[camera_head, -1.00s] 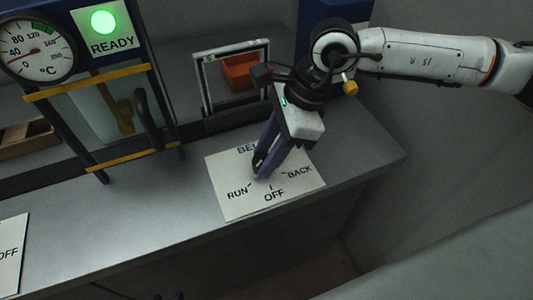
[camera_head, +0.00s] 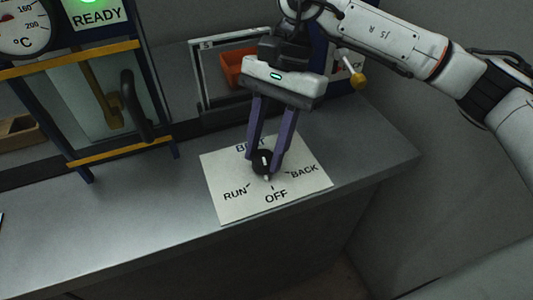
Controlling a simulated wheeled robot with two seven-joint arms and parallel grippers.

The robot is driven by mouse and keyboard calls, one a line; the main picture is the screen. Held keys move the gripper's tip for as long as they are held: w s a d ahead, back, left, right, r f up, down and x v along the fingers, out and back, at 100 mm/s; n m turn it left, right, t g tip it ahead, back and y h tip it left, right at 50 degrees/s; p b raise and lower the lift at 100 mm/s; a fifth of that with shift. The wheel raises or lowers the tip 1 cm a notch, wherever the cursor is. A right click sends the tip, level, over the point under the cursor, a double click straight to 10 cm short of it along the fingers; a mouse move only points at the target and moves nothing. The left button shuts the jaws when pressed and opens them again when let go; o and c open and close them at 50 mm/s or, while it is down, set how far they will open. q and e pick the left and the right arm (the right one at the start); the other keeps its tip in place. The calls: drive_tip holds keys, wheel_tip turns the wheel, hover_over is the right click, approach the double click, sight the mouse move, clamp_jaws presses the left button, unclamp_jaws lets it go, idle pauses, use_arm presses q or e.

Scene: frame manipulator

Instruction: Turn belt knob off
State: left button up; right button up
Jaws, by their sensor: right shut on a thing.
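The belt knob (camera_head: 263,164) is a small black round knob with a white pointer line. It stands on a white label plate (camera_head: 225,203) marked RUN, OFF and BACK. The pointer line runs toward the front, close to the OFF mark. My right gripper (camera_head: 264,164) reaches down from above and behind, its two purple fingers on either side of the knob, shut on it. The fingers partly cover the plate's heading. My left gripper is not in view.
A blue and yellow frame with a dark handle (camera_head: 136,107) stands at the left, below a dial and a green READY lamp (camera_head: 90,2). An orange bin (camera_head: 236,67) sits behind the gripper.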

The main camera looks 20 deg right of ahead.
drive_tip(key=shift+n+g+b, duration=0.3)
drive_tip(key=shift+n+b, duration=0.1)
drive_tip(key=shift+n, duration=0.4)
drive_tip(key=shift+a, duration=0.1)
drive_tip(key=o, duration=1)
drive_tip(key=shift+o, duration=0.2)
drive_tip(key=shift+h, duration=0.3)
drive_tip(key=v, duration=1)
drive_tip(key=shift+r, duration=0.1)
